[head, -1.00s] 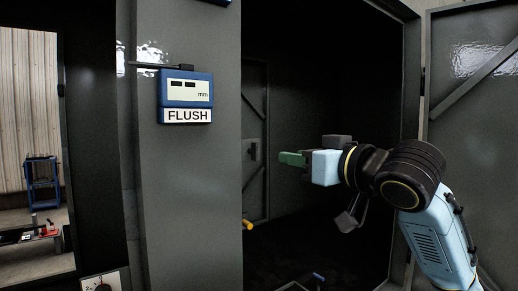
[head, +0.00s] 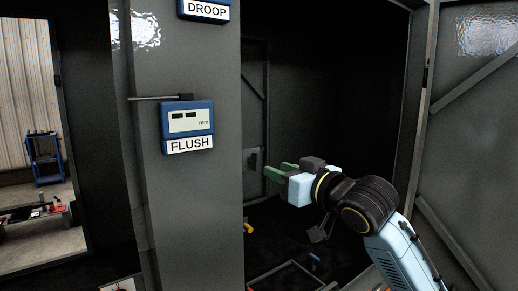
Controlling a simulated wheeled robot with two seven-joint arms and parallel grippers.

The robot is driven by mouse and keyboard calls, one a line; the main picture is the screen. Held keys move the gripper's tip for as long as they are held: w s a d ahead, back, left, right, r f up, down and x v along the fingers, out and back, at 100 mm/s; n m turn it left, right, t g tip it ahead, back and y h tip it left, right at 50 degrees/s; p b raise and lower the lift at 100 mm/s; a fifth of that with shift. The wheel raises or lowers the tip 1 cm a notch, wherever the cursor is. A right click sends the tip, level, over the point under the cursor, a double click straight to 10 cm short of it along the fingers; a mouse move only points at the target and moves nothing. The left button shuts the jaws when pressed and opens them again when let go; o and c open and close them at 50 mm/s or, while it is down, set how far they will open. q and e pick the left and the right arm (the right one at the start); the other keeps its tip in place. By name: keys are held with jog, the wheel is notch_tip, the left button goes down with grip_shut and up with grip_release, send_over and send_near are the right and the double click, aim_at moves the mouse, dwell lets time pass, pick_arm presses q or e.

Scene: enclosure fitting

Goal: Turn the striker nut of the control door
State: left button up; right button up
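My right gripper (head: 275,170) is in the head view, inside the dark opening of the enclosure. Its two green fingers point left and stand apart, with nothing seen between them. A small grey plate-like fitting (head: 253,160) is on the grey panel just left of the fingertips; it may be the striker. The fingertips look close to it, but I cannot tell if they touch. The nut itself is too small and dark to make out. My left gripper is not in view.
A blue gauge marked FLUSH (head: 188,122) is on the grey post, with a DROOP label (head: 207,10) above. A braced grey door (head: 475,130) stands open at the right. A yellow-orange item (head: 248,227) is low inside. A blue cart (head: 44,160) stands far left.

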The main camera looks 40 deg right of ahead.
aim_at(257, 162)
jog(key=w, duration=0.2)
jog(key=w+p, duration=0.1)
jog(key=w, duration=0.2)
jog(key=w+p, duration=0.1)
jog(key=w, duration=0.2)
jog(key=shift+w+d, duration=0.1)
jog(key=shift+d, duration=0.3)
grip_shut()
